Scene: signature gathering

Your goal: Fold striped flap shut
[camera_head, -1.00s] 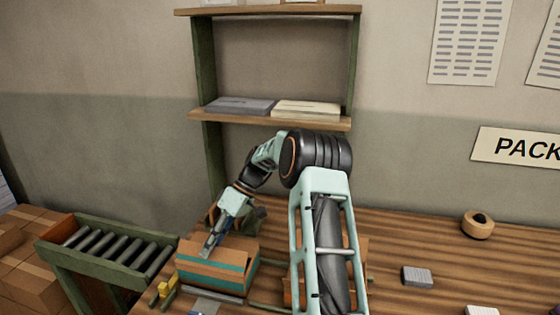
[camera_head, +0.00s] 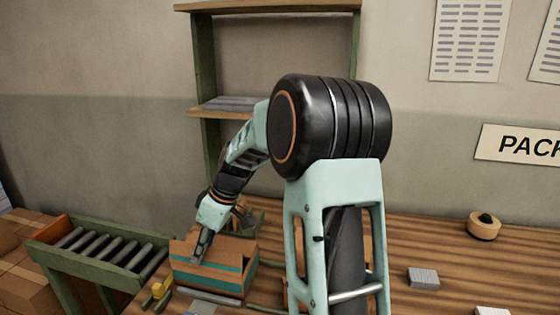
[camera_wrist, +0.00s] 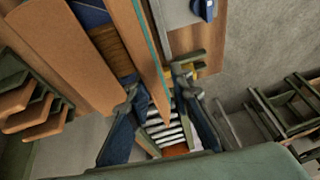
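An open cardboard box (camera_head: 245,279) with teal stripes across its front stands at the left of the workbench. The striped flap (camera_head: 222,263) stands up along the front side, as far as I can tell. In the wrist view a brown panel with a teal edge (camera_wrist: 137,32), seemingly this flap, runs between my fingers. My gripper (camera_head: 197,258) points down at the flap's left part. In the wrist view my gripper (camera_wrist: 158,80) has its fingers apart, one on each side of the panel. I cannot tell whether either finger touches it. Dark blue contents (camera_wrist: 90,12) show beside the panel.
A roller conveyor (camera_head: 100,250) stands left of the bench, with cardboard boxes (camera_head: 30,285) beyond it. A small yellow object (camera_head: 158,289) lies left of the box. A grey block (camera_head: 423,278) and a round wooden holder (camera_head: 484,226) lie on the right. A shelf (camera_head: 225,108) is behind.

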